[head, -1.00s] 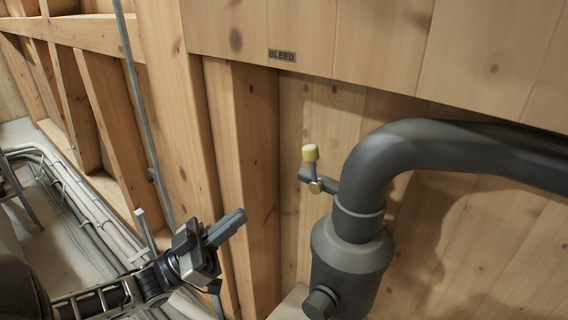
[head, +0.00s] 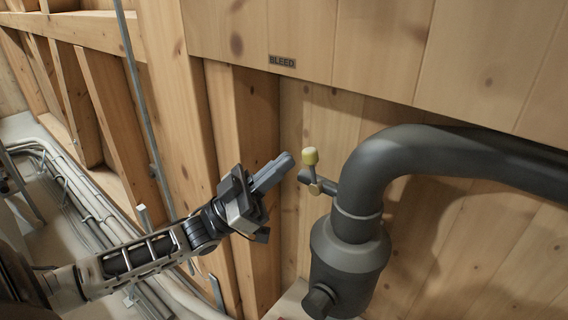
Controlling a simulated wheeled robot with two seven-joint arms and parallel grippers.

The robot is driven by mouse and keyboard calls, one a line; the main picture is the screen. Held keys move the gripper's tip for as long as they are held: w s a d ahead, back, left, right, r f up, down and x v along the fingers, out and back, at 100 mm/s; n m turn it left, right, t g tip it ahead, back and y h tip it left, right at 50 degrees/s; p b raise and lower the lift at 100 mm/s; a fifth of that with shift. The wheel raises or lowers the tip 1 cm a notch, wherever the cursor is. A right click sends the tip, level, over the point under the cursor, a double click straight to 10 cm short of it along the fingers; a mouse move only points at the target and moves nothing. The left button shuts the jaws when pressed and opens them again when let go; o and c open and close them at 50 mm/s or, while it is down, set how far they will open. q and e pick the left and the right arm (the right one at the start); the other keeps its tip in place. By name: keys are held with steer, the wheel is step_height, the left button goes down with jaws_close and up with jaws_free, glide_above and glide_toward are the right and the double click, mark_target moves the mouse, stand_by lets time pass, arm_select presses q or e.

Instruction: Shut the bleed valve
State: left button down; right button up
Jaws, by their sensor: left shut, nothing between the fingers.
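The bleed valve is a small side fitting with a yellow-tipped lever (head: 310,157), left of a thick dark pipe. Its lever stands upright, with the yellow end on top, above a short dark stub (head: 304,176). A BLEED label (head: 282,62) is on the wood panel above. My left gripper (head: 288,160) is shut and empty, its fingertips just left of the lever at about the same height in the picture. I cannot tell the gap in depth, but a narrow gap shows between them. My right gripper is not in view.
The dark pipe (head: 450,150) bends down into a grey cylindrical body (head: 348,250) right of the valve. Wooden studs (head: 245,150) stand behind my left arm. Pipes or cables (head: 75,200) run along the floor at left.

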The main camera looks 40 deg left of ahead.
arm_select(q)
steer(key=shift+w+d, duration=0.35)
steer(key=shift+w, duration=0.05)
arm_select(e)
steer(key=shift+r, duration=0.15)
arm_select(q)
steer(key=m+g+p, duration=0.1)
steer(key=d+m+g, duration=0.1)
steer(key=m+g+p, duration=0.1)
steer(key=m+g, duration=0.1)
steer(key=shift+d+r+h+p, duration=0.15)
steer(key=shift+r+h+p, duration=0.2)
steer(key=shift+r+h, duration=0.05)
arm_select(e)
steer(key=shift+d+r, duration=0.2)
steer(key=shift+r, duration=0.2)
arm_select(q)
steer(key=shift+s, duration=0.1)
